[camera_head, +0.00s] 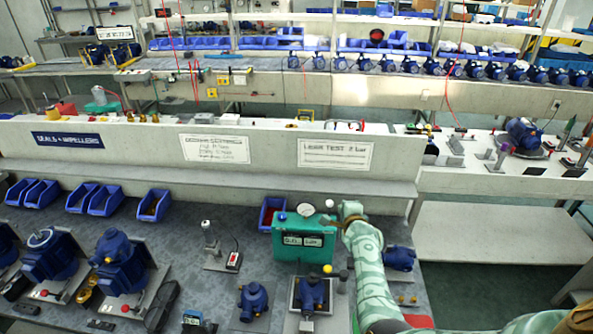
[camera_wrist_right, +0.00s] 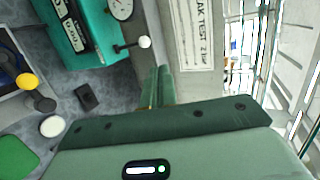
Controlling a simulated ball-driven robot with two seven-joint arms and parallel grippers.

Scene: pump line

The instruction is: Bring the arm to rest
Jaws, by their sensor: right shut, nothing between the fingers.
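My right arm, pale green, comes in from the lower right in the head view. Its right gripper (camera_head: 330,224) is at the upper end of the arm, close to the right side of a teal leak test box (camera_head: 303,240) with a round gauge. In the right wrist view the gripper fingers (camera_wrist_right: 158,86) are together with nothing between them. The teal box (camera_wrist_right: 88,30) is left of the fingers there, with a gap of bench between. Whether the gripper touches the box in the head view, I cannot tell. My left gripper is not in view.
Blue pumps stand on the grey bench, one (camera_head: 254,300) left of another in a fixture (camera_head: 313,294). A blue pump (camera_head: 399,257) is right of my arm. A blue bin (camera_head: 271,214) is behind the teal box. A ledge with a leak test sign (camera_head: 336,154) runs behind.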

